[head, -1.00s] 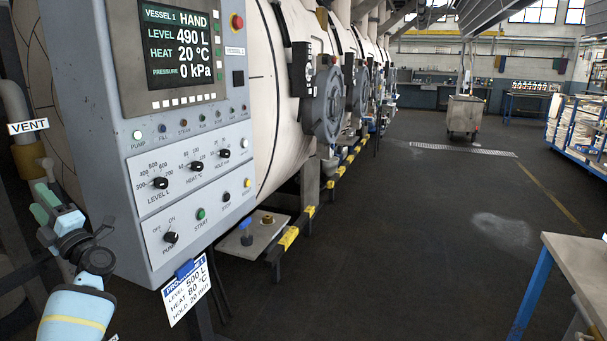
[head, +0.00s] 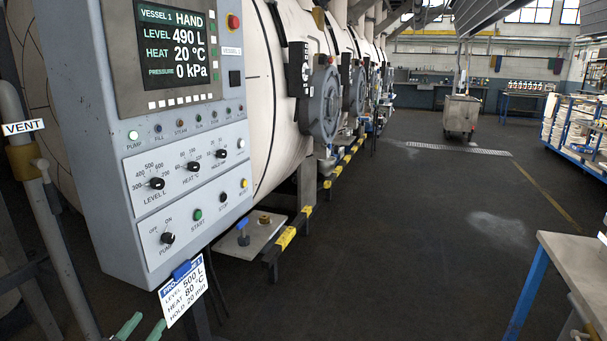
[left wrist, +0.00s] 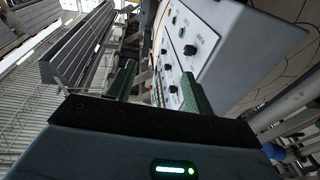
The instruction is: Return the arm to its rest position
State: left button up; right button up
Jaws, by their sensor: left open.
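My left gripper (head: 142,328) shows only as two green fingertips at the bottom edge of the head view. The fingers are apart with nothing between them. It is low, left of the hanging program card (head: 184,293) and below the grey control panel (head: 190,190). In the left wrist view the two green fingers (left wrist: 157,88) are spread and empty, with the panel (left wrist: 235,50) beyond them. The rest of my left arm is out of the head view. My right gripper is not in view.
A vent pipe with a VENT sign (head: 23,127) stands at the left. A small plate with a blue-handled valve (head: 243,232) is right of the card. A table (head: 575,255) stands at the lower right. The dark floor (head: 400,240) between is clear.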

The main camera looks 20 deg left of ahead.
pick_arm(q)
jog(key=s+d+f+m+g+h, duration=0.25)
jog(key=s+d+f, duration=0.25)
jog(key=s+f, duration=0.25)
jog(key=s+d+f+m+g+h, duration=0.1)
jog(key=s+d+f+m+g, duration=0.1)
jog(key=s+d+f+g, duration=0.4)
jog(key=s+d+f+m+g, duration=0.1)
jog(key=s+d+f+g, duration=0.15)
jog(key=s, duration=0.55)
jog(key=s+d+f+m+g, duration=0.15)
jog(key=s+f, duration=0.25)
jog(key=s, duration=0.4)
jog(key=s+d+f+m+g, duration=0.1)
jog(key=s+d+f, duration=0.2)
jog(key=s, duration=0.5)
jog(key=d+n+t, duration=0.1)
jog(key=d+n, duration=0.4)
jog(key=d, duration=0.6)
jog(key=w+r+t+p, duration=0.2)
jog(key=w+r+p, duration=0.3)
jog(key=r, duration=0.3)
jog(key=shift+p, duration=0.5)
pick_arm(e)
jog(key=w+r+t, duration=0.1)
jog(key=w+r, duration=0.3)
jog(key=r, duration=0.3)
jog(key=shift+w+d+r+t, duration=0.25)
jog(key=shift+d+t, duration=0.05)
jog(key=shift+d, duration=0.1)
